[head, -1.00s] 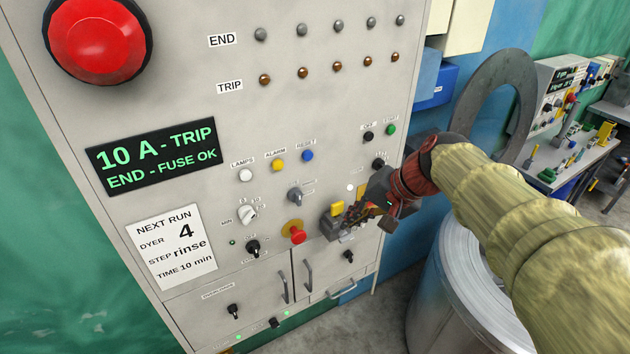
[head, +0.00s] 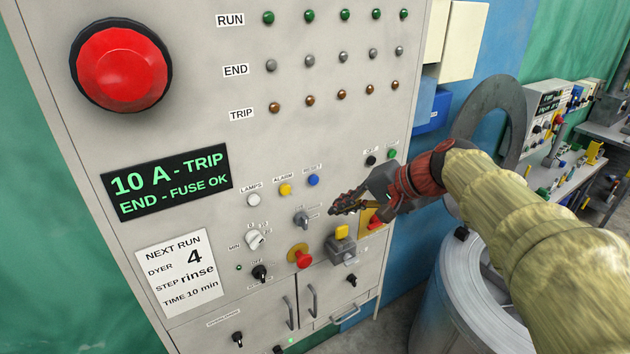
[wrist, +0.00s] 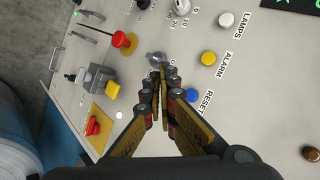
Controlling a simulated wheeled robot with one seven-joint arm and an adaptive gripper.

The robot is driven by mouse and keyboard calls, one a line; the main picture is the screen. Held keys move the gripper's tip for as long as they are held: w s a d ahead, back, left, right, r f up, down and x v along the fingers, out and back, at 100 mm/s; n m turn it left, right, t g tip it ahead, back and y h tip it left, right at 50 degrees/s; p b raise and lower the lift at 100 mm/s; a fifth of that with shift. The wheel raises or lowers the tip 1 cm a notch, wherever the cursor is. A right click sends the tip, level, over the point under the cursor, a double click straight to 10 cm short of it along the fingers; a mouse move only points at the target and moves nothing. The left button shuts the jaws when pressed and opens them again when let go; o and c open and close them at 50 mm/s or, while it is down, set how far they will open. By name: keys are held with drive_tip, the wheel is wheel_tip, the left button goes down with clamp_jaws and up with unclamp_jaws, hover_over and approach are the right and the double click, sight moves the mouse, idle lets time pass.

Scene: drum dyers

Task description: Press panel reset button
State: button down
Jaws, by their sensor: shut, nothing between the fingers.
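The blue reset button (head: 313,180) sits on the grey panel (head: 200,120), right of the yellow alarm button (head: 285,189) and the white lamps button (head: 254,200). In the wrist view the reset button (wrist: 192,96) shows just right of my fingers, partly covered by them, with its RESET label beside it. My gripper (head: 335,210) is shut and empty, in front of the panel, below and right of the reset button in the head view. In the wrist view my gripper (wrist: 162,75) has its tips over a grey selector knob (wrist: 155,58). I cannot tell whether they touch it.
A red knob on a yellow plate (head: 300,257) and a grey box with a yellow top (head: 341,245) stick out below my gripper. A large red button (head: 121,64) is at the upper left. A metal drum (head: 440,300) stands at the right.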

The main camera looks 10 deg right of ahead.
sight(314, 180)
drive_tip(key=w+a+p, duration=0.2)
drive_tip(key=w, duration=0.5)
drive_tip(key=shift+w+a, duration=0.2)
drive_tip(key=shift+a, duration=0.05)
drive_tip(key=shift+w, duration=0.1)
idle(1.2)
drive_tip(key=shift+w+a, duration=0.1)
drive_tip(key=shift+w, duration=0.25)
drive_tip(key=shift+w+a, duration=0.15)
drive_tip(key=shift+w, duration=0.3)
idle(0.9)
drive_tip(key=shift+s, duration=0.1)
drive_tip(key=shift+s+d+b, duration=0.3)
drive_tip(key=shift+s+b, duration=0.3)
drive_tip(key=shift+s, duration=0.2)
